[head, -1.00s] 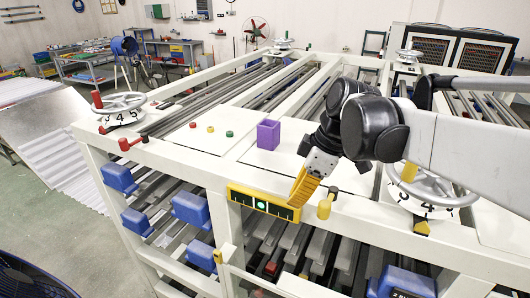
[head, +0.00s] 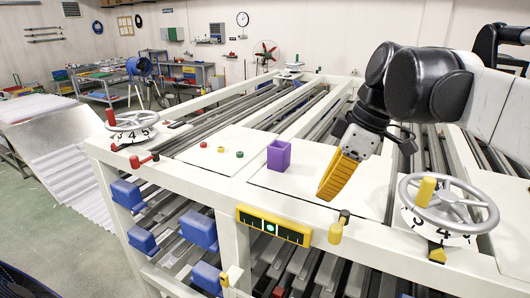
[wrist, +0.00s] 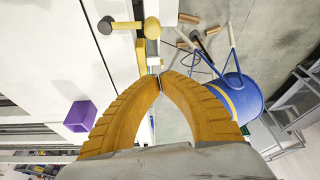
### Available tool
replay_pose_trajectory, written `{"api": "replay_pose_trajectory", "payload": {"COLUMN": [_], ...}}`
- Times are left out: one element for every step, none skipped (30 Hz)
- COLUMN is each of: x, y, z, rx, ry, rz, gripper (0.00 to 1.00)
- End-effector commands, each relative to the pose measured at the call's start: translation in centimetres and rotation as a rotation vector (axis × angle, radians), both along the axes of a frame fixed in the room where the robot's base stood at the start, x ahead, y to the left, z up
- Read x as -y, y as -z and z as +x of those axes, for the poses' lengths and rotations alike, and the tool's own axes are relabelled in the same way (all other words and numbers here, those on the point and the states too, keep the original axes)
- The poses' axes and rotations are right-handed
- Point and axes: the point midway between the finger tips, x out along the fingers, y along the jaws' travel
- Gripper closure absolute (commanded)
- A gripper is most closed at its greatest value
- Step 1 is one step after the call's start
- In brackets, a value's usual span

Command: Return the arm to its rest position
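My gripper (head: 327,192) hangs from my arm above the front right of the white machine frame (head: 225,190), pointing down and slightly left. Its two yellow-orange fingers meet at the tips in the wrist view (wrist: 160,82), with nothing visible between them. It is right of the purple open box (head: 278,156), which stands upright on a white panel and also shows at lower left in the wrist view (wrist: 80,116). The black and grey links of my arm reach in from the upper right.
A yellow-knobbed lever (head: 336,232) and a yellow level with a green light (head: 273,226) are on the front rail below my gripper. A handwheel (head: 448,205) stands to the right. Small red, yellow and green buttons (head: 221,149) are left of the box.

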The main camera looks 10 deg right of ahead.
Motion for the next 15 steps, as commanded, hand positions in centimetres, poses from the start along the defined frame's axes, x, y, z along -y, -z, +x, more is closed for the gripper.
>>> {"api": "replay_pose_trajectory", "payload": {"x": [-0.2,-0.3,-0.4,-0.5,-0.6,-0.6,-0.7,-0.7,-0.6,-0.6,-0.6,-0.6,-0.5,-0.5,-0.5], "y": [0.6,1.1,1.9,2.7,3.6,4.9,5.9,6.8,8.0,8.8,9.6,10.6,11.3,12.1,13.0], "z": [-0.5,-0.9,-1.6,-2.1,-2.7,-3.6,-4.2,-4.8,-5.5,-6.0,-6.4,-7.0,-7.4,-7.8,-8.3], "rx": [0.002,0.005,0.012,0.019,0.030,0.047,0.063,0.080,0.103,0.119,0.135,0.157,0.173,0.188,0.208], "ry": [0.036,0.073,0.139,0.201,0.268,0.364,0.435,0.505,0.591,0.650,0.706,0.776,0.825,0.871,0.931], "rz": [-0.008,-0.013,-0.023,-0.029,-0.034,-0.036,-0.035,-0.031,-0.021,-0.010,0.001,0.020,0.034,0.053,0.077], "gripper": [1.00,1.00,1.00,1.00,1.00,1.00,1.00,1.00,1.00,1.00,1.00,1.00,1.00,1.00,1.00]}}
